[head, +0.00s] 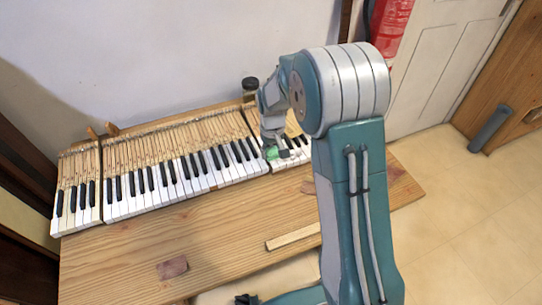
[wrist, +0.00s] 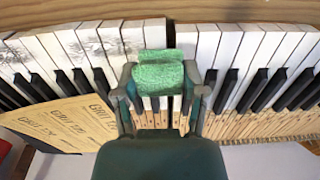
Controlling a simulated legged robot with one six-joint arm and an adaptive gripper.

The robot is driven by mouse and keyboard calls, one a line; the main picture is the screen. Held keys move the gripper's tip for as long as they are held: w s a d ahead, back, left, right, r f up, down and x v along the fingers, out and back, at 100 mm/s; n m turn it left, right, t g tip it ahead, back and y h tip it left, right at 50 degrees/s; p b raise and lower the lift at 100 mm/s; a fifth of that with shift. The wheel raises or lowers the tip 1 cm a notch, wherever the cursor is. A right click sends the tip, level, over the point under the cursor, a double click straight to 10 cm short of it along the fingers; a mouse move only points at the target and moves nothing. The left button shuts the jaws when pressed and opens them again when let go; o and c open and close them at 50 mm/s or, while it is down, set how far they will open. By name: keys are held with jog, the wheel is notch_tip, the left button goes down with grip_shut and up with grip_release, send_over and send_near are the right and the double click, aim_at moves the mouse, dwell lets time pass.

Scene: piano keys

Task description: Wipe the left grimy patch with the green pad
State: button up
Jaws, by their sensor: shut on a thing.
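My gripper (wrist: 160,80) is shut on the green pad (wrist: 158,74), which sits between its two fingers over the white keys. In the head view the pad (head: 272,153) shows as a small green spot below my gripper (head: 274,142), near the gap in the right part of the keyboard. Grey, smudgy grime (wrist: 108,42) marks several white keys left of the pad in the wrist view. I cannot tell there where one patch ends and another begins. Whether the pad touches the keys is unclear. My arm hides part of the keyboard's right end in the head view.
A sandpaper sheet (wrist: 62,124) lies over the keys at left in the wrist view. A wooden strip (head: 293,237) and a reddish-brown block (head: 172,267) lie on the wooden table (head: 130,250). A dark round object (head: 249,84) stands behind the keyboard.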

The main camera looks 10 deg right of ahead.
aim_at(275, 149)
jog(key=shift+d+r, duration=0.4)
jog(key=shift+r, duration=1.25)
jog(key=shift+a+r, duration=0.2)
jog(key=shift+r, duration=0.3)
jog(key=shift+a+r, duration=0.2)
jog(key=shift+r, duration=0.25)
jog(key=shift+d, duration=0.1)
jog(key=shift+d, duration=0.2)
